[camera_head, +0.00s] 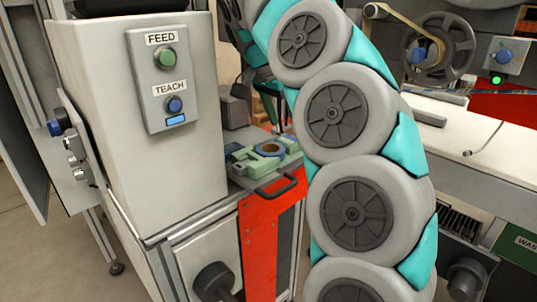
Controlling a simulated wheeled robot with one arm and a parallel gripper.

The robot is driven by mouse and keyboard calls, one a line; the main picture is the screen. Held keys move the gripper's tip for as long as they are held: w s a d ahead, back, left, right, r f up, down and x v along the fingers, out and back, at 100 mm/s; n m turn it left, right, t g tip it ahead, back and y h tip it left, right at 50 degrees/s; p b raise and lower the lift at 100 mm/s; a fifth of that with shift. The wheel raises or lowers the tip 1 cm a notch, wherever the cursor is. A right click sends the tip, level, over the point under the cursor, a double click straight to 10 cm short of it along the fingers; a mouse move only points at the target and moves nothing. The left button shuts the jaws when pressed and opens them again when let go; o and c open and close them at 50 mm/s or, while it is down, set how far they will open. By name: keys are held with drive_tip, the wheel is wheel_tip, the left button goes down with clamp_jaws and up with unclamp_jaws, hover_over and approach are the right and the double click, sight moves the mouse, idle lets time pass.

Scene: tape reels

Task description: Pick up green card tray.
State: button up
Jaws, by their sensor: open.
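A pale green tray (291,146) lies on a grey ledge, behind a black handle. A round part with a blue rim and a brown centre (270,148) sits in or on it. Other green and dark pieces crowd its left side, so its full outline is hard to tell. My gripper (274,121) shows only in part, left of my large white and teal arm. Its dark fingers point down above and behind the tray, open and apart from it as far as I can see. My arm hides what lies to the right.
A white cabinet (95,110) with a FEED and TEACH button panel (163,80) stands close on the left. A black handle (275,187) juts out above a red panel (258,240). A machine with a reel (440,50) and a pale bench (460,145) are on the right.

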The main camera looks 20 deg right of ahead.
sight(290, 139)
drive_tip(key=shift+x, duration=2.55)
drive_tip(key=shift+c, duration=0.3)
clamp_jaws()
